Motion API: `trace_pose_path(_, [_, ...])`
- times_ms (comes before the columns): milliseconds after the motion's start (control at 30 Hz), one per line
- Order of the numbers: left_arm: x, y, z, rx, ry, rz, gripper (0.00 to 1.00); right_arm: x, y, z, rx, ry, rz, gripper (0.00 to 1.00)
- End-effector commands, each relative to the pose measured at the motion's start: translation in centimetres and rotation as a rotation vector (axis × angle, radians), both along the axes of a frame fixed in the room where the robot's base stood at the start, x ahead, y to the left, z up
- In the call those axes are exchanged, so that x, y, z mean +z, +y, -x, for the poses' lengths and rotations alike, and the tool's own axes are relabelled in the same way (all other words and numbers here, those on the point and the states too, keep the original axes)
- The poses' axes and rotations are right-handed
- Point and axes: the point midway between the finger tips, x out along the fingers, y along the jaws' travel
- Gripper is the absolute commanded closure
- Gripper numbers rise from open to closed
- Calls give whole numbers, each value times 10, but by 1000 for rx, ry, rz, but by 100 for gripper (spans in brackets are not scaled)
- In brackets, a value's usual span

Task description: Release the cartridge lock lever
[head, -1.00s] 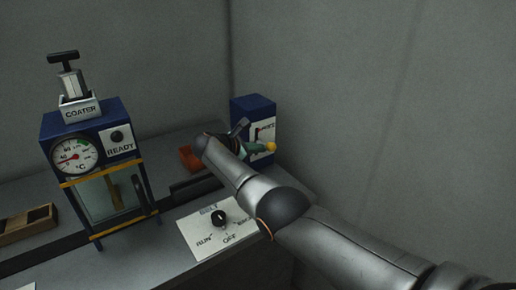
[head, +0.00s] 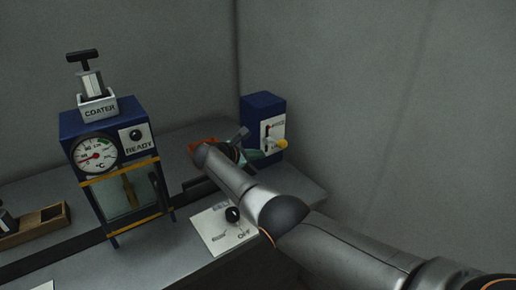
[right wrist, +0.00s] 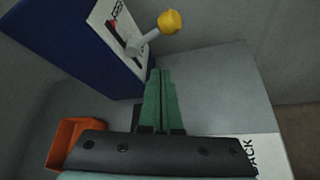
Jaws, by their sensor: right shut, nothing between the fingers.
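A lever with a yellow ball knob (head: 282,144) sticks out from the white label panel of a blue box (head: 262,105) at the back right. In the right wrist view the grey lever arm and yellow knob (right wrist: 170,21) stand just beyond and above my fingertips. The label is only partly readable. My right gripper (head: 264,154) is at the front of the box, beside and slightly below the knob. In the right wrist view its green fingers (right wrist: 160,75) are together and empty, apart from the knob. My left gripper is not in view.
An orange bin (right wrist: 72,140) lies beside the blue box. A blue coater machine (head: 110,150) with gauge and black T-handle (head: 82,60) stands left. A white dial plate (head: 220,230) lies in front of my arm. A wooden tray (head: 35,228) is at far left. Grey walls close the back and right.

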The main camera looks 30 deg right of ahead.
Motion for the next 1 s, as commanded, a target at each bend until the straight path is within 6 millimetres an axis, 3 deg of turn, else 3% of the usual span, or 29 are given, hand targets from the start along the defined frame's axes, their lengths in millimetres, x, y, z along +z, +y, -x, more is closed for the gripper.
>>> trace_pose_path(67, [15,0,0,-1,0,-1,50,14,17,3,8,-3,-2,100])
trace_pose_path(400, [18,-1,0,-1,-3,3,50,37,68,18,5,-2,-2,100])
trace_pose_path(1000, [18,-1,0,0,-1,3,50,42,77,21,4,-1,-3,100])
